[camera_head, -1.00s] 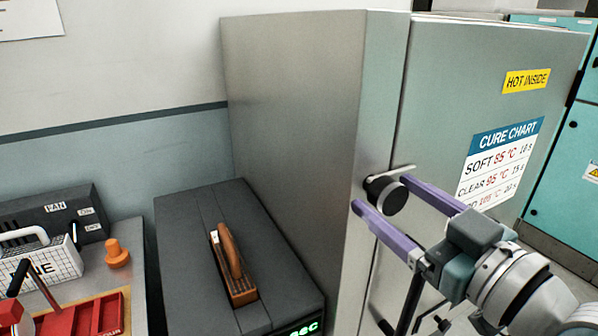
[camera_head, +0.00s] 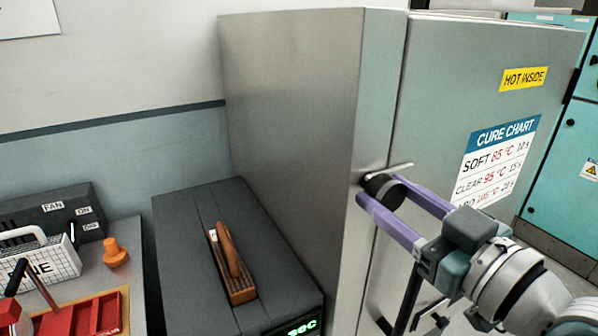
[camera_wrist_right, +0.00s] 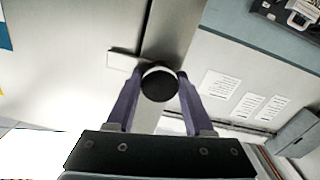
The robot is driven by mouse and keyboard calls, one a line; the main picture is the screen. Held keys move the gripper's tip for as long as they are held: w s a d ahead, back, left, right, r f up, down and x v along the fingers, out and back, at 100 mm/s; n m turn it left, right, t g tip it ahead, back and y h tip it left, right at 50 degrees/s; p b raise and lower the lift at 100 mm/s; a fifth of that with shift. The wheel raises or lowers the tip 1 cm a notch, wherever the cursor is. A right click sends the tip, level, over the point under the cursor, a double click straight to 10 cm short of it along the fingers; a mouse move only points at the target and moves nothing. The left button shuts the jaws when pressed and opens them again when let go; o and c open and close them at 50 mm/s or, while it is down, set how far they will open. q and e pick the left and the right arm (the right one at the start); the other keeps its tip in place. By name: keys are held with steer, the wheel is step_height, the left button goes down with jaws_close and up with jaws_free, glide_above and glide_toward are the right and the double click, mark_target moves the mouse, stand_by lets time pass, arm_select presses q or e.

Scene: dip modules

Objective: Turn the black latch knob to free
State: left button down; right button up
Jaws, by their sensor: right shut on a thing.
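The black latch knob (camera_head: 384,190) is on the front of a tall metal cabinet (camera_head: 300,90), at the door's left edge. A light metal latch bar (camera_head: 392,169) shows behind it. My right gripper (camera_head: 378,197) has its two purple fingers shut on the knob, one on each side. In the right wrist view the round knob (camera_wrist_right: 159,84) sits between the fingertips, and the latch bar (camera_wrist_right: 122,61) sticks out to its left. My left gripper is not in view.
A dark box with an orange handle (camera_head: 232,262) stands left of the cabinet. A bench at the far left holds an orange knob-shaped piece (camera_head: 115,252) and a red tray (camera_head: 85,318). A teal cabinet (camera_head: 568,150) stands at the right.

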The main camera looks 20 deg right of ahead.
jaws_close()
steer(key=shift+r+n, duration=0.1)
steer(key=shift+n, duration=0.3)
steer(key=n+p, duration=0.1)
steer(key=n, duration=0.1)
steer(key=shift+n+p, duration=0.3)
steer(key=shift+n, duration=0.1)
steer(key=n+p, duration=0.1)
steer(key=n, duration=0.3)
steer(key=shift+n, duration=0.3)
steer(key=n, duration=0.2)
steer(key=shift+n, duration=0.4)
steer(key=n, duration=0.2)
steer(key=shift+n, duration=0.3)
steer(key=n+b, duration=0.1)
steer(key=n, duration=0.2)
steer(key=shift+n, duration=0.8)
